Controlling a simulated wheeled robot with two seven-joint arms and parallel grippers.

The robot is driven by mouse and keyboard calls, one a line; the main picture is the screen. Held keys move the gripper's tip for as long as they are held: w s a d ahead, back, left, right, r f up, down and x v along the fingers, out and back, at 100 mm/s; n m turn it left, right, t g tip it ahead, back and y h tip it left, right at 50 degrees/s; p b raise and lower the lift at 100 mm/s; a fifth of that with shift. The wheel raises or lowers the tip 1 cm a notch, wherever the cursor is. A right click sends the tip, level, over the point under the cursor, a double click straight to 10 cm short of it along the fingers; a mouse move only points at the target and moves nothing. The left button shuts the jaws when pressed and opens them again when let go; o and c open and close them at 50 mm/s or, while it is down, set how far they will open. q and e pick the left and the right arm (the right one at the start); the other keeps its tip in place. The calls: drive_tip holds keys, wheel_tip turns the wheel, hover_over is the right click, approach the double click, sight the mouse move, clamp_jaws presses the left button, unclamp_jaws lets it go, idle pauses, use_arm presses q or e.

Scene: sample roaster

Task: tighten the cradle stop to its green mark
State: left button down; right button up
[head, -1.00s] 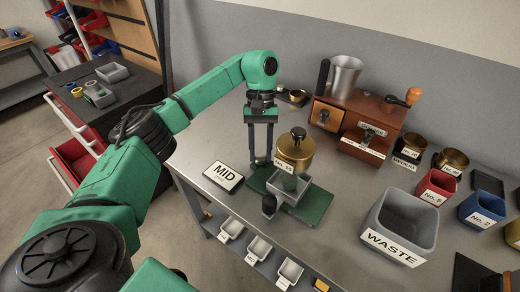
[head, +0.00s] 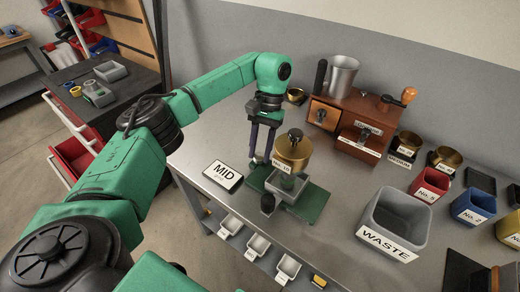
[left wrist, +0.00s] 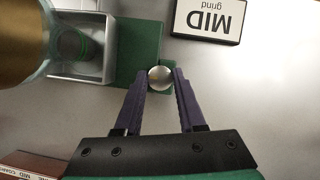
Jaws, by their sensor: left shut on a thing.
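My left gripper (head: 259,160) points down at the back left edge of the green cradle base (head: 313,204). In the left wrist view its purple fingers (left wrist: 160,80) are shut on a round silver knob (left wrist: 160,77), which I take for the cradle stop. The knob sits at the edge of the green base (left wrist: 138,45). A brass-topped vessel (head: 293,150) stands on the cradle, above a grey tray (head: 284,190). A green ring (left wrist: 74,43) shows near the tray in the left wrist view; I cannot tell whether it is the stop's mark. My right gripper is not in view.
A MID grind card (head: 223,176) lies left of the cradle. The WASTE bin (head: 397,222) is to the right, and a wooden grinder box (head: 350,125) behind. Bare table lies between the cradle and the bin.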

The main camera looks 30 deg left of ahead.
use_arm(q)
drive_tip(key=c, duration=0.5)
unclamp_jaws()
drive_tip(key=p+v, duration=0.7)
drive_tip(key=v, duration=0.7)
drive_tip(key=shift+r, duration=0.3)
drive_tip(key=shift+f, duration=0.1)
